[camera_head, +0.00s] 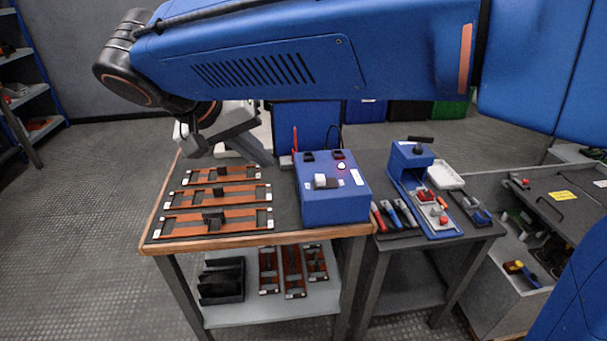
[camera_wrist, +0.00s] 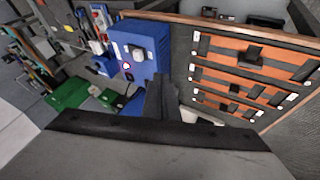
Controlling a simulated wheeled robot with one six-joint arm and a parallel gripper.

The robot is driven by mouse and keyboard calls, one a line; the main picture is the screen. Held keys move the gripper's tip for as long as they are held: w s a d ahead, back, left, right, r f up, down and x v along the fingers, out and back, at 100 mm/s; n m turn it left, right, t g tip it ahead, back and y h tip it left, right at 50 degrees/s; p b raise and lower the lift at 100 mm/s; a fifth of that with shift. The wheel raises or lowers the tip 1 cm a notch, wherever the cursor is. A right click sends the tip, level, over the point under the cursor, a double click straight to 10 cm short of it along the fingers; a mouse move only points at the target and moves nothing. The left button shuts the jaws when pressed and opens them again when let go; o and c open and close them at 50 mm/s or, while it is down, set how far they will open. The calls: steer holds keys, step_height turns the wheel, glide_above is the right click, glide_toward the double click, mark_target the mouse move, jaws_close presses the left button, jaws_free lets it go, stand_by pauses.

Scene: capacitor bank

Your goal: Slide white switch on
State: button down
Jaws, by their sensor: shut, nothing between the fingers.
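The white switch (camera_head: 325,181) sits on the sloped top of a blue box (camera_head: 335,207) on the workbench. In the wrist view the same box (camera_wrist: 150,38) is upper left of centre, and the white switch (camera_wrist: 137,54) shows small on its face. My gripper (camera_head: 266,157) hangs behind and left of the box, apart from the switch, over the bench's far edge. In the wrist view my gripper's dark fingers (camera_wrist: 161,88) are together and hold nothing. A lit red-white lamp (camera_head: 341,166) is on the box near the switch.
Orange busbar panels with black blocks (camera_head: 219,194) lie left of the box. Right of it are hand tools (camera_head: 394,214) and a blue stand (camera_head: 411,155). A red probe with cable (camera_head: 295,139) rises behind the box. My arm spans the space above the bench.

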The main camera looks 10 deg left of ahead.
mark_target(320, 178)
steer(key=x, duration=0.3)
steer(key=d+x, duration=0.1)
steer(key=x, duration=0.7)
steer(key=shift+d+r, duration=0.4)
steer(key=shift+w+d, duration=0.3)
steer(key=shift+d, duration=0.6)
steer(key=shift+w+d, duration=0.2)
steer(key=shift+d, duration=0.45)
steer(key=shift+w+d, duration=0.15)
steer(key=shift+d, duration=0.5)
steer(key=shift+r, duration=0.1)
